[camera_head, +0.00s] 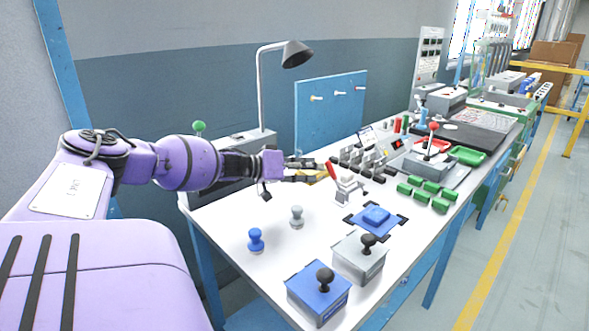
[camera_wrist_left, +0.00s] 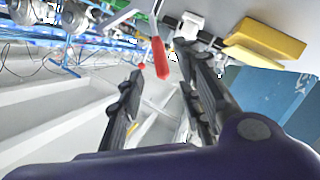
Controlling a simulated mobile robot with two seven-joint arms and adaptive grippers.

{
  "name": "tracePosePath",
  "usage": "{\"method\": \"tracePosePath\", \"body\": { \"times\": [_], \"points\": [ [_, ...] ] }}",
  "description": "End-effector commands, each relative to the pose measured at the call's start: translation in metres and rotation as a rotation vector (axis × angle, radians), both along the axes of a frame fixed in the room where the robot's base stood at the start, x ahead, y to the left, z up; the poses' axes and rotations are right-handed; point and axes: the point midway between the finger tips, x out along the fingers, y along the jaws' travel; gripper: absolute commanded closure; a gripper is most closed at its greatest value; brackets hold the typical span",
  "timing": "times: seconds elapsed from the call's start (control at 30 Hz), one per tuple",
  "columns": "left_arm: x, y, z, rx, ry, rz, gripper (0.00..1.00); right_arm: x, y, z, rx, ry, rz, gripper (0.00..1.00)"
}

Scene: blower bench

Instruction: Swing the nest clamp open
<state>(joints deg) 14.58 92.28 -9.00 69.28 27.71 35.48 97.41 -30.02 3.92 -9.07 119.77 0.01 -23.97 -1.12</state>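The nest clamp (camera_head: 346,187) is a light metal toggle clamp with a red handle (camera_head: 331,169), standing on the white bench behind the blue nest (camera_head: 375,215). A red handle also shows in the left wrist view (camera_wrist_left: 160,59), near the fingertips and across the gap between them. My left gripper (camera_head: 316,171) is open, its two dark fingers pointing right at the handle. It also shows open in the left wrist view (camera_wrist_left: 163,62). I cannot tell whether a finger touches the handle. My right gripper is in neither view.
A blue box with a black knob (camera_head: 318,293) and a grey one (camera_head: 359,258) stand at the front. Blue (camera_head: 256,240) and grey (camera_head: 297,217) knobbed pieces stand left of them. Several green blocks (camera_head: 431,187) lie to the right. A lamp (camera_head: 262,85) rises behind my gripper.

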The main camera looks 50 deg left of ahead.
Motion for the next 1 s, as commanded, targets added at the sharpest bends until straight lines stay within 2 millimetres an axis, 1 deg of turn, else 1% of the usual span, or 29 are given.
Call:
{"method": "tracePosePath", "body": {
  "times": [0.03,0.3,0.5,0.7,1.0],
  "points": [
    [-0.007,0.002,-0.002,0.001,0.006,0.001,0.67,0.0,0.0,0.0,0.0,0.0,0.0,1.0],
    [-0.031,0.009,0.004,0.0,0.005,0.001,0.67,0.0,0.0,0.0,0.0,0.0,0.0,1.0],
    [-0.044,0.012,0.008,0.0,0.002,0.0,0.67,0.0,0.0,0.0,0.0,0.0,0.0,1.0],
    [-0.049,0.013,0.01,-0.001,0.001,-0.001,0.67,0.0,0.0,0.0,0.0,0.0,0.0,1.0],
    [-0.049,0.013,0.011,0.0,0.0,-0.001,0.67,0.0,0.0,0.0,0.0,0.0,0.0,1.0]
  ]
}}
